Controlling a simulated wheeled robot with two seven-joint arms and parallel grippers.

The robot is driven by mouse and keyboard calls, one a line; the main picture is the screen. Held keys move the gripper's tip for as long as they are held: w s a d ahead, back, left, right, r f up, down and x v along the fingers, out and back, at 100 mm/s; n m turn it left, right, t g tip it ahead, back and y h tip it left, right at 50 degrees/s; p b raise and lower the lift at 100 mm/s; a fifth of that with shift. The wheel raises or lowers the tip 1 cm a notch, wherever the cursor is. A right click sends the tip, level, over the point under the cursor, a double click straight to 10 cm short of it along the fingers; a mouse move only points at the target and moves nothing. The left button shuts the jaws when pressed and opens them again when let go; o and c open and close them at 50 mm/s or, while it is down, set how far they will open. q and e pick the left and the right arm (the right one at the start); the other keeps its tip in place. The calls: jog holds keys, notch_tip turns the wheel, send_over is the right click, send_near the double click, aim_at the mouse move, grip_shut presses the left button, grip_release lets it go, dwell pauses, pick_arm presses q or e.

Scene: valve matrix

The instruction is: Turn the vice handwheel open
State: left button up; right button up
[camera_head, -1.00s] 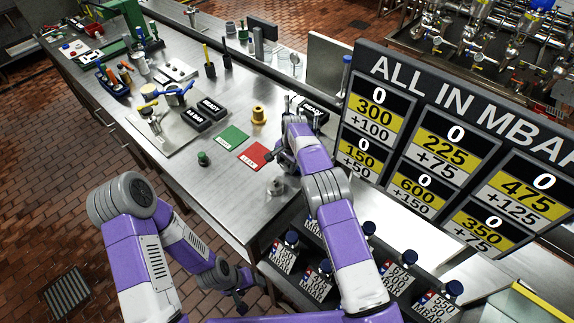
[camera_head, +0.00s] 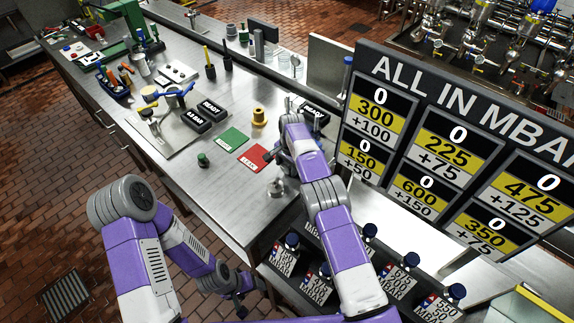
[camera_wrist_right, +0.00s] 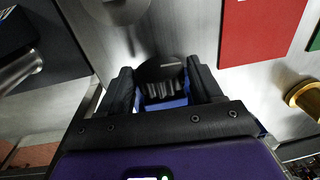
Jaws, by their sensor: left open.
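A blue-armed handle (camera_head: 177,93) stands over the steel fixture plate (camera_head: 190,142) on the bench. I cannot tell surely whether it is the vice handwheel. My left gripper (camera_head: 241,306) is open, low beside the bench's front edge and far from the handle. My right gripper (camera_head: 277,160) is over the bench near the red card, right of the fixture. In the right wrist view a dark ridged part shows between the fingers of this gripper (camera_wrist_right: 165,85). Whether they grip it is unclear.
Black READY boxes (camera_head: 212,107), a green card (camera_head: 232,138), a red card (camera_head: 254,157) and a brass spool (camera_head: 258,115) lie on the bench. A steel knob-like part (camera_head: 277,187) stands near the front edge. A large sign (camera_head: 450,150) stands right.

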jog(key=shift+r, duration=0.15)
jog(key=r, duration=0.7)
jog(key=shift+s+d+r, duration=0.15)
jog(key=shift+s+d, duration=0.1)
